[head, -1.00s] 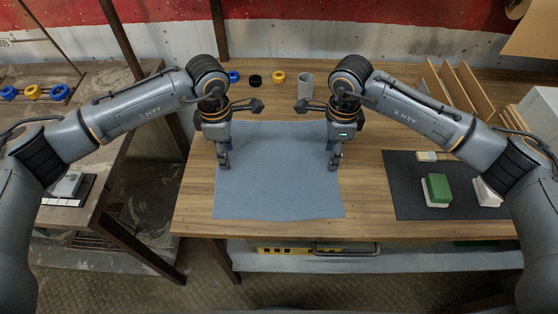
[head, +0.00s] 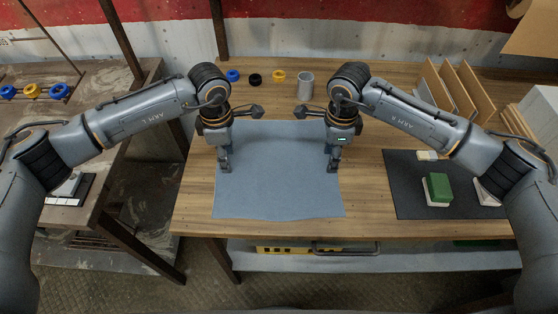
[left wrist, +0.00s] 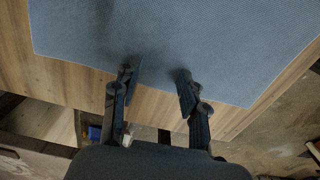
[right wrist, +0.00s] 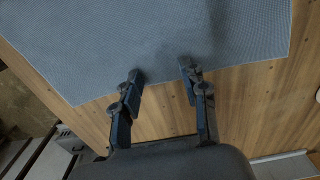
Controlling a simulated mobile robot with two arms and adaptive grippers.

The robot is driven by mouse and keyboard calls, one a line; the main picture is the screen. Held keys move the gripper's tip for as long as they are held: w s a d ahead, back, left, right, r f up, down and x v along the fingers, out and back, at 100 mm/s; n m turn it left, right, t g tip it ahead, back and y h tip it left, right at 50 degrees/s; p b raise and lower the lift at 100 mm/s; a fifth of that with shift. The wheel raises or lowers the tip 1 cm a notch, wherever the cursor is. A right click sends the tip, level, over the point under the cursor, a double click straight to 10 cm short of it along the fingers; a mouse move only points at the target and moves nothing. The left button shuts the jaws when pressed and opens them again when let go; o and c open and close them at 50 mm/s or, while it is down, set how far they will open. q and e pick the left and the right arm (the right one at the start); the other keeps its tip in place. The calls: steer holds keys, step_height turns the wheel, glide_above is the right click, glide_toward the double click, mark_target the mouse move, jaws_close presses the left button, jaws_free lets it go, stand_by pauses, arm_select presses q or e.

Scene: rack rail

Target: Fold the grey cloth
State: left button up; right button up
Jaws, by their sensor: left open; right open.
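The grey cloth (head: 278,190) lies flat and spread out on the wooden table, its near edge close to the table's front edge. It also shows in the left wrist view (left wrist: 210,35) and the right wrist view (right wrist: 120,45). My left gripper (head: 225,170) is open and points down over the cloth's left side. My right gripper (head: 333,170) is open and points down over the cloth's right side. In the wrist views, the left fingers (left wrist: 157,80) and right fingers (right wrist: 162,75) are apart with nothing between them. Whether the fingertips touch the cloth I cannot tell.
A grey cup (head: 305,85) and blue, black and yellow rings (head: 255,79) stand behind the cloth. A dark mat (head: 410,200) with a green-topped block (head: 438,188) lies to the right. Wooden dividers (head: 455,90) stand at the back right. Bare table (head: 365,200) separates cloth and mat.

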arm_select(q)
steer(key=shift+c, duration=0.5)
arm_select(e)
steer(key=shift+c, duration=0.5)
arm_select(q)
steer(key=shift+s, duration=0.1)
steer(key=c, duration=0.5)
arm_select(e)
steer(key=shift+s, duration=0.1)
steer(key=c, duration=0.5)
arm_select(q)
steer(key=shift+f, duration=0.15)
jaws_close()
arm_select(e)
steer(key=shift+f, duration=0.15)
jaws_close()
